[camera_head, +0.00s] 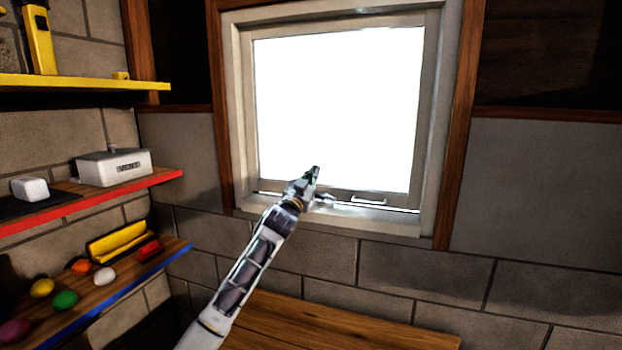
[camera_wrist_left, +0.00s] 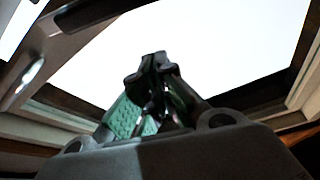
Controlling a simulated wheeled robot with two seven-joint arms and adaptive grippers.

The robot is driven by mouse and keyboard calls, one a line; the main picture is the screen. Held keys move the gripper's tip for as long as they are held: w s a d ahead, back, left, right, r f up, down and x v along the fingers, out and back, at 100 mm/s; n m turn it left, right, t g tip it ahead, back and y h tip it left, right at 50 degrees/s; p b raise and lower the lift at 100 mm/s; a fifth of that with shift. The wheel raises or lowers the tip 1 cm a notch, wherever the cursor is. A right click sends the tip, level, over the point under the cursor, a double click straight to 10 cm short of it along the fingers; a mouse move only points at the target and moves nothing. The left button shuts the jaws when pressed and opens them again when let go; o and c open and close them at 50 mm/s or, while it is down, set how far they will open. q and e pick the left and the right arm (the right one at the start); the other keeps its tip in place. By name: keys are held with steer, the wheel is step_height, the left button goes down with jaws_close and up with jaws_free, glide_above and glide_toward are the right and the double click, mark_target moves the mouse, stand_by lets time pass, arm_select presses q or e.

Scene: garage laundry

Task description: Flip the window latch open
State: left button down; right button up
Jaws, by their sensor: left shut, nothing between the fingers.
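The window (camera_head: 335,110) has a pale frame and a bright white pane. A small silver handle-like fitting (camera_head: 369,199), possibly the latch, sits on the lower rail, right of my left gripper. A silver oval fitting (camera_wrist_left: 30,82) shows on a rail at left in the wrist view. My left gripper (camera_head: 315,170) is in front of the lower part of the window, its fingers shut and empty. Its closed fingertips (camera_wrist_left: 155,62) stand against the bright pane in the wrist view. A small piece beside the gripper is too unclear to identify. My right gripper is out of view.
A bright line shows under the lower window rail. A wooden surface (camera_head: 300,325) lies below the window. Shelves on the left hold a white box (camera_head: 113,166), a yellow tray (camera_head: 118,241) and several coloured round items. The wall right of the window is clear.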

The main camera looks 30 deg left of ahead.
arm_select(q)
steer(key=shift+s+a+f+p, duration=0.1)
steer(key=shift+a+f+p, duration=0.15)
steer(key=shift+f, duration=0.75)
steer(key=shift+s+a+f+p, duration=0.1)
steer(key=shift+a+f, duration=0.15)
steer(key=shift+f, duration=0.75)
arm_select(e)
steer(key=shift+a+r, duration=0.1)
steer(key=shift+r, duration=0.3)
arm_select(q)
steer(key=shift+f+n, duration=0.1)
steer(key=shift+n, duration=0.3)
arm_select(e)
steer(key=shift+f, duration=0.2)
arm_select(q)
steer(key=shift+a+f+n+y+b, duration=0.2)
steer(key=shift+n+y+b, duration=0.4)
steer(key=shift+n, duration=0.1)
steer(key=shift+a+f+n+y+b, duration=0.15)
steer(key=shift+n+y, duration=0.1)
steer(key=shift+n, duration=0.3)
steer(key=shift+a+f+n+y+b, duration=0.15)
steer(key=shift+n+y, duration=0.1)
steer(key=shift+n, duration=0.3)
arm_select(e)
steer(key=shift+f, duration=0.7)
arm_select(q)
steer(key=shift+n, duration=0.3)
